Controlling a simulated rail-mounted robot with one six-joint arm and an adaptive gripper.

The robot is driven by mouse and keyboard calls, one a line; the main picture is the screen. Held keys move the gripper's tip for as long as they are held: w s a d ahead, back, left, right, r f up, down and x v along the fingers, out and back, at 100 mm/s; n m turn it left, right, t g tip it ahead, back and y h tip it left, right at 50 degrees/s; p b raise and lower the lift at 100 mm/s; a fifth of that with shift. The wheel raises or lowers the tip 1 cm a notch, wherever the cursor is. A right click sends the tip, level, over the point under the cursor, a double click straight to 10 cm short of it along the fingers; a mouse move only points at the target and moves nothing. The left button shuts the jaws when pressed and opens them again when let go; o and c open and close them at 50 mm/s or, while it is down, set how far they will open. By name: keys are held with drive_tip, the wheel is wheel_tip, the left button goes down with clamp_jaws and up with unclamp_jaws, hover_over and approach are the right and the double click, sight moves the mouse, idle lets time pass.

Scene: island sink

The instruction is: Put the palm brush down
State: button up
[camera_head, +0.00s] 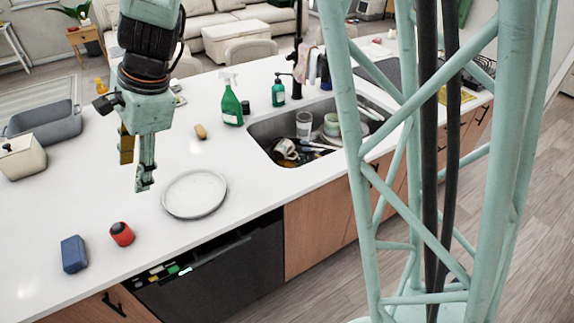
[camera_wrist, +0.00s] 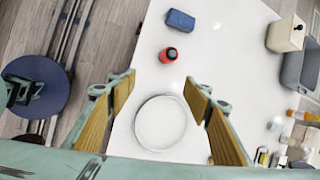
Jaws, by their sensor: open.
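My gripper (camera_head: 144,182) hangs above the white counter (camera_head: 60,205), left of the white plate (camera_head: 194,194) in the head view. It is open, and in the wrist view nothing sits between its fingers (camera_wrist: 160,84). A short red piece with a dark top (camera_head: 122,234) rests on the counter near the front edge, apart from the gripper; it also shows in the wrist view (camera_wrist: 168,55). A small tan piece (camera_head: 201,132) lies behind the plate. I cannot tell for certain which of these is the palm brush.
A blue block (camera_head: 74,254) lies left of the red piece. A cream container (camera_head: 21,158) and grey basin (camera_head: 45,121) stand at the left. A green spray bottle (camera_head: 231,101) stands near the sink (camera_head: 262,131), which holds dishes.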

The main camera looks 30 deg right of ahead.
drive_tip(key=s+d+r+n+h, duration=0.1)
drive_tip(key=s+d+r+n, duration=0.7)
drive_tip(key=s+d+r, duration=0.55)
drive_tip(key=s+d+r+n+t+h, duration=0.1)
drive_tip(key=s+d+n, duration=0.2)
drive_tip(key=s+d, duration=0.4)
drive_tip(key=s+d+r+n+h, duration=0.1)
drive_tip(key=s+d+n+h, duration=0.1)
drive_tip(key=s+d, duration=0.5)
drive_tip(key=shift+s+d+n+t, duration=0.4)
drive_tip(key=shift+s+n, duration=0.5)
drive_tip(key=shift+s, duration=2.4)
wheel_tip(320, 180, down, 9)
drive_tip(key=b, duration=0.9)
drive_tip(key=shift+f, duration=0.15)
drive_tip(key=shift+a, duration=0.1)
